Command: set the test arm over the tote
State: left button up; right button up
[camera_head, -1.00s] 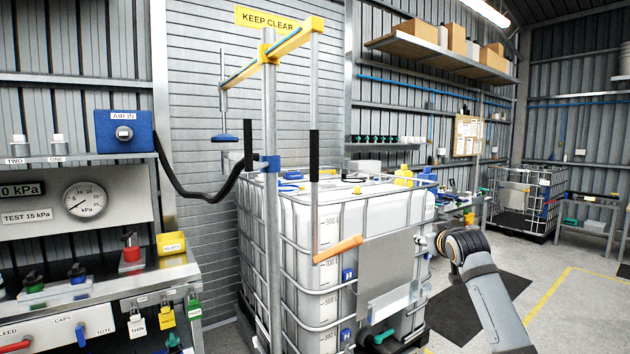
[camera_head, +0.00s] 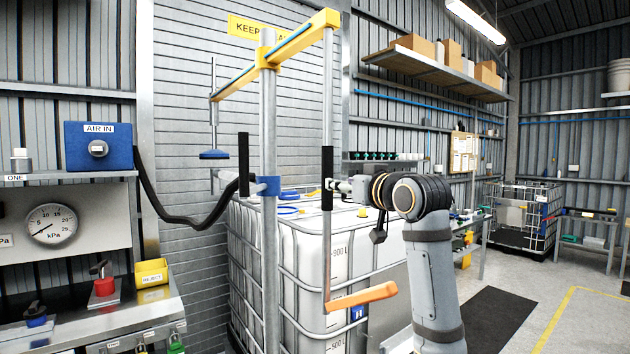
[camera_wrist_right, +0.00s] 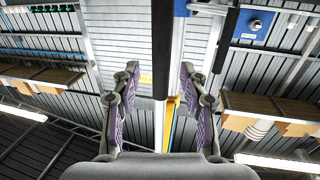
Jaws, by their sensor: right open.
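The test arm (camera_head: 290,44) is a yellow beam on a grey upright post (camera_head: 269,120). The white caged tote (camera_head: 300,262) stands behind the post. My right gripper (camera_wrist_right: 160,88) is open, with the hanging rod (camera_wrist_right: 161,50) between its fingers; I cannot tell if they touch it. My left gripper is out of view.
A black hose (camera_head: 180,212) runs from the blue AIR IN box (camera_head: 98,147) toward the post. Open floor (camera_head: 530,300) lies at right.

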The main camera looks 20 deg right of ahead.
aim_at(327, 177)
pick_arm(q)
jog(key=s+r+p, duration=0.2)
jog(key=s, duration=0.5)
pick_arm(e)
jog(key=w, duration=0.1)
jog(key=w+r+p, duration=0.1)
jog(key=w, duration=0.1)
jog(key=w+a+p, duration=0.1)
jog(key=shift+w+r, duration=0.3)
jog(key=shift+w, duration=0.05)
jog(key=w, duration=0.1)
jog(key=w+p, duration=0.2)
jog(key=shift+w+a+f, duration=0.25)
jog(key=shift+w, duration=0.05)
jog(key=shift+c, duration=1.5)
jog(key=shift+f, duration=0.1)
jog(key=c, duration=0.5)
grip_shut()
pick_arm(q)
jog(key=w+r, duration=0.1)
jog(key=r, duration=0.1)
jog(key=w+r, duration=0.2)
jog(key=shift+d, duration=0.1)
